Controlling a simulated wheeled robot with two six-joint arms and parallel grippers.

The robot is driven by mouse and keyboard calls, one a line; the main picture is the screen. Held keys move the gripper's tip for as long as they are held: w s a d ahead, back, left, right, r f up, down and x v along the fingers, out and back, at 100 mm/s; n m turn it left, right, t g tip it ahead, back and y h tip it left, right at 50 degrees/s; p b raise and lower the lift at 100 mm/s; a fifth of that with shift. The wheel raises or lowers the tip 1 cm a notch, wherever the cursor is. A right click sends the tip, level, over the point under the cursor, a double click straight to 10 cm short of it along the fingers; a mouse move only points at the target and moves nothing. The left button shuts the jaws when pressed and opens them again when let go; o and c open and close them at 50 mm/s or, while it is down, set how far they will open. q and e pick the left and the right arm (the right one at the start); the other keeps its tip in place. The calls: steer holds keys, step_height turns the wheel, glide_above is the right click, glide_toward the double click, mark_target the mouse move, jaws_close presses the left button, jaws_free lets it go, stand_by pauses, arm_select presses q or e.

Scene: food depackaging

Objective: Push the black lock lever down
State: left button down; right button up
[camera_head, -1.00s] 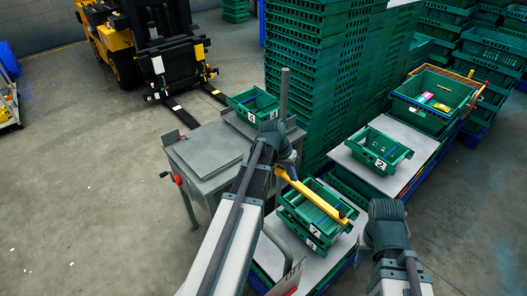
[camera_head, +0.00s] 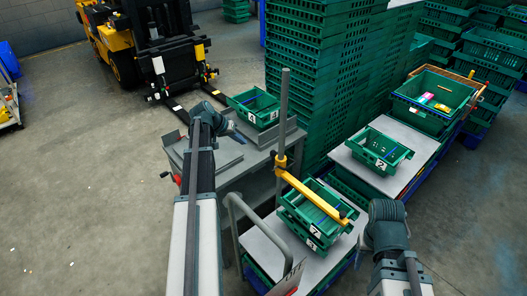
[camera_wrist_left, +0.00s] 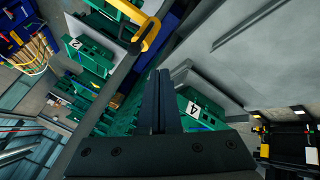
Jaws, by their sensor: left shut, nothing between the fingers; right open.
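A yellow arm (camera_head: 312,196) is clamped to an upright grey post (camera_head: 283,110) and reaches over the stacked green crates (camera_head: 318,220).
A crate marked 2 (camera_head: 382,150) is on a pallet at the right. Tall green crate stacks (camera_head: 320,75) stand behind the post. A forklift (camera_head: 150,45) is at the back left.

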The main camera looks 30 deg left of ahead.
arm_select(q)
steer(key=b, duration=0.9)
glide_toward(273, 161)
steer(key=w+a+f, duration=0.2)
steer(key=a+f, duration=0.1)
steer(key=a, duration=0.1)
steer(key=d, duration=0.1)
steer(key=w+d+r, duration=0.1)
steer(key=d, duration=0.1)
steer(key=shift+w+p, duration=0.2)
steer(key=shift+p, duration=0.15)
steer(key=shift+d, duration=0.1)
